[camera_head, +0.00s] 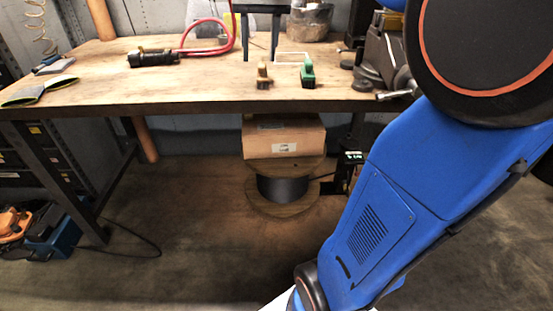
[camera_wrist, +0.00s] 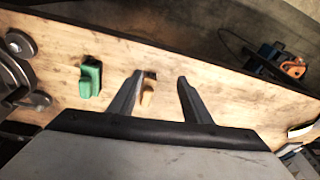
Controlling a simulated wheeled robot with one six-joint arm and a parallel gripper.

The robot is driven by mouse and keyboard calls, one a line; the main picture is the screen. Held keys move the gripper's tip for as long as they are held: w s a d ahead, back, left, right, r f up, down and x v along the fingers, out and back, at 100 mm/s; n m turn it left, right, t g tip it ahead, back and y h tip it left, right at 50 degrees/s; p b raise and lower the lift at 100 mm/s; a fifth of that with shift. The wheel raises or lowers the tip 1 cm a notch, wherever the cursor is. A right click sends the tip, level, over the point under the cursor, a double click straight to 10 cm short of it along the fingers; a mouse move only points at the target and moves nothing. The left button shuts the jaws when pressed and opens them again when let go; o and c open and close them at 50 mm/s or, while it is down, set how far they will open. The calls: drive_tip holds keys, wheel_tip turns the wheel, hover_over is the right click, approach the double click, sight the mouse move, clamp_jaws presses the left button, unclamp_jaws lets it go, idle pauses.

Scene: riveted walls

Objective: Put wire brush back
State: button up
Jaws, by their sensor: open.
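A small tan wooden-handled item (camera_head: 263,76), which looks like a brush, stands near the front edge of the workbench (camera_head: 190,88). In the wrist view the tan item (camera_wrist: 147,96) shows between the finger lines, with a dark patch at one end. A green-handled item (camera_head: 307,73) stands just to its right, and it also shows in the wrist view (camera_wrist: 90,79). I cannot tell for sure which one is the wire brush. My gripper (camera_head: 260,60) points down over the bench behind the tan item. Its fingers (camera_wrist: 160,77) are apart with nothing held.
A vise (camera_head: 382,62) stands right. A box (camera_head: 284,138) and cable spool (camera_head: 283,188) are below. The bench's middle left is clear.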

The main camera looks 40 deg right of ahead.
drive_tip(key=s+a+f+n+t, duration=0.1)
drive_tip(key=s+a+f, duration=0.4)
drive_tip(key=s+f, duration=0.6)
drive_tip(key=s+a+f+n+t, duration=0.1)
drive_tip(key=s+a+f+n, duration=0.3)
drive_tip(key=s+f, duration=0.7)
drive_tip(key=shift+a+f, duration=0.5)
drive_tip(key=shift+f, duration=0.05)
